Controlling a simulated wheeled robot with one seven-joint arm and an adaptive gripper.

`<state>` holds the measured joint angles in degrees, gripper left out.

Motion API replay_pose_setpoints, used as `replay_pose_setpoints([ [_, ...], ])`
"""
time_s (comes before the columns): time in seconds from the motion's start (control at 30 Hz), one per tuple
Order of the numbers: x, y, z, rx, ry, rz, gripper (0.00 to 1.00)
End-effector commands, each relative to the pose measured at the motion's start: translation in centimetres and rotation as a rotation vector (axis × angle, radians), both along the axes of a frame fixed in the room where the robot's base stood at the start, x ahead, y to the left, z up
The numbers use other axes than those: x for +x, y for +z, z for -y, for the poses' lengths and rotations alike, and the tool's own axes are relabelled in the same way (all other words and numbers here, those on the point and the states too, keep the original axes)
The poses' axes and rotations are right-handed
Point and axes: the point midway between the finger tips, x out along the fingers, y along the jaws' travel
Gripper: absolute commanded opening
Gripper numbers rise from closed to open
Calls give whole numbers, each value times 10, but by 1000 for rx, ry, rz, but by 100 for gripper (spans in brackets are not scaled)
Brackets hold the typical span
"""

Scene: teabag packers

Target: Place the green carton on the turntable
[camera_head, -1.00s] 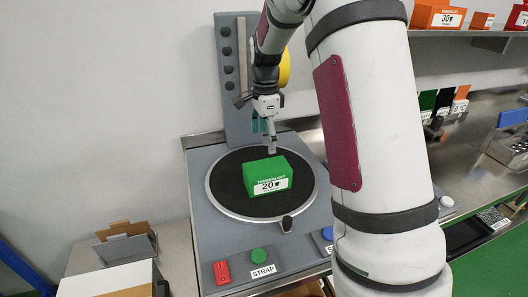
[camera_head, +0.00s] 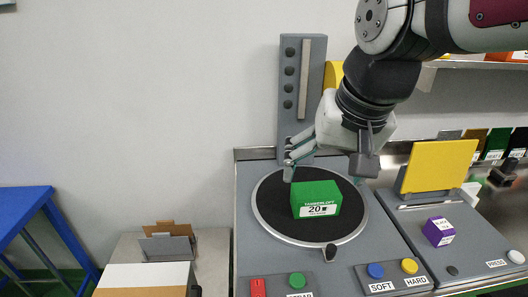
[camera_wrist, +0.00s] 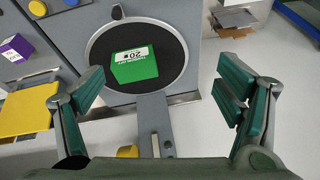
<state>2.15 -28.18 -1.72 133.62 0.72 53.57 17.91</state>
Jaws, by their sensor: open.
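The green carton (camera_head: 317,200), marked 20, rests upright on the black disc of the round turntable (camera_head: 268,222), near its middle. In the wrist view the carton (camera_wrist: 136,68) also sits on the turntable (camera_wrist: 172,85), with its label upside down. My gripper (camera_head: 325,165) is behind and above the carton in the head view, apart from it. In the wrist view its green-padded fingers (camera_wrist: 165,95) are spread wide with nothing between them.
A grey post (camera_head: 288,110) stands behind the turntable. A purple box (camera_head: 438,231) lies on the right-hand machine, before a yellow plate (camera_head: 440,165). A blue table (camera_head: 25,207) stands farther left.

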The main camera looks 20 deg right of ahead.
Motion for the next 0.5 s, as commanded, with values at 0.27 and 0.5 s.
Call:
replay_pose_setpoints([
  [0.27,-56,-11,-14,-140,309,90,86],
  [0.5,-62,-14,-16,-163,356,100,86],
])
